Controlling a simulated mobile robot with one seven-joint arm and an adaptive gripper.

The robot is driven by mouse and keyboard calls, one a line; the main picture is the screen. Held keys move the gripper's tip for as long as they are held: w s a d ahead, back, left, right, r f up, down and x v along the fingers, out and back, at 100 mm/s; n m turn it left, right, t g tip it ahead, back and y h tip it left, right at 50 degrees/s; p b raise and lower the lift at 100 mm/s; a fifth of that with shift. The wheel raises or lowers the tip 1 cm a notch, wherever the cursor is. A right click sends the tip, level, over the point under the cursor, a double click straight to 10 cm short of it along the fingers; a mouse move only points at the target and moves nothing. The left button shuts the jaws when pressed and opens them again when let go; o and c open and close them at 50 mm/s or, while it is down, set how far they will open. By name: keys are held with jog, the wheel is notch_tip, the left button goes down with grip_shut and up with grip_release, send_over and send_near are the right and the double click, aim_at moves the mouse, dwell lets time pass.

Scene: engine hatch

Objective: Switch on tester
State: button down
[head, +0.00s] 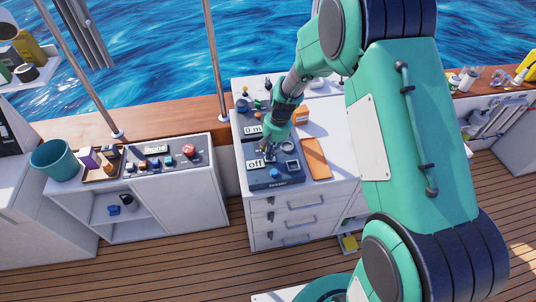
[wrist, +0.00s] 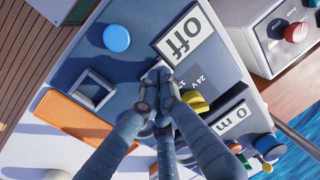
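The tester (head: 262,183) is a dark blue box on the white drawer cabinet, with a label reading "off" (head: 255,163). In the wrist view its face (wrist: 135,65) fills the middle, with the "Off" label (wrist: 183,40), a round blue button (wrist: 117,38) and a raised square frame (wrist: 94,90). My gripper (wrist: 160,80) is over the tester's face, between the label and the frame, its fingertips drawn together. A small pale part shows at the fingertips; the fingers mostly hide it, and I cannot tell whether they touch it.
A second device with a "0 m" label (wrist: 232,120) sits close beside the tester, with a yellow knob (wrist: 195,103) near my fingers. An orange panel (head: 315,158) lies to the right. A panel with a red knob (head: 189,150) stands on the left cabinet.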

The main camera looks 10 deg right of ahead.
aim_at(275, 158)
jog(key=shift+s+d+f, duration=0.4)
jog(key=shift+s+f, duration=0.1)
jog(key=shift+f, duration=0.1)
notch_tip(275, 158, up, 15)
jog(key=d+p, duration=0.2)
jog(key=p, duration=0.1)
jog(key=shift+w, duration=0.45)
jog(key=shift+a, duration=0.1)
jog(key=shift+a+r+b, duration=0.3)
jog(key=shift+b, duration=0.15)
jog(key=shift+s+f, duration=0.1)
jog(key=f, duration=0.4)
jog(key=a+f, duration=0.1)
jog(key=f, duration=0.4)
jog(key=a+f+b, duration=0.1)
jog(key=f, duration=0.3)
jog(key=shift+a+f, duration=0.1)
jog(key=shift+f, duration=0.25)
